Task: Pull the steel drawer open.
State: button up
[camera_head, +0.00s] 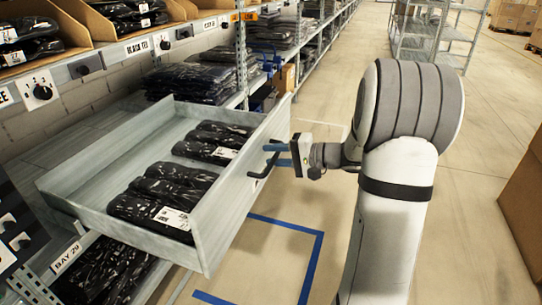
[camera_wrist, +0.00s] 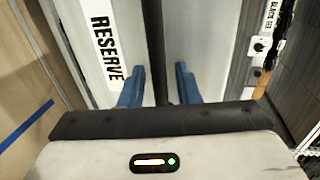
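The grey steel drawer (camera_head: 236,190) stands pulled well out of the shelving in the head view, with bagged black garments inside. Its black bar handle (camera_head: 262,172) is on the front panel. In the wrist view the handle (camera_wrist: 155,50) runs between my two blue fingers, and the front bears a RESERVE label (camera_wrist: 105,48). My gripper (camera_head: 276,155) is at the handle, its fingers (camera_wrist: 160,85) spread on either side of the bar. A gap shows between the bar and the right finger; contact on the left is unclear.
Shelving with cardboard bins (camera_head: 130,20) and black garments stands behind and left of the drawer. Blue tape (camera_head: 316,262) marks the floor below the drawer front. A brown box (camera_head: 525,200) stands at the right edge. The aisle floor behind my arm is clear.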

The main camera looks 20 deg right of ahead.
jog(key=shift+d+r, duration=0.1)
jog(key=p+v, duration=0.2)
jog(key=v, duration=0.4)
jog(key=shift+s+d+r, duration=0.1)
jog(key=shift+d, duration=0.1)
jog(key=shift+s+d, duration=0.4)
jog(key=shift+d, duration=0.05)
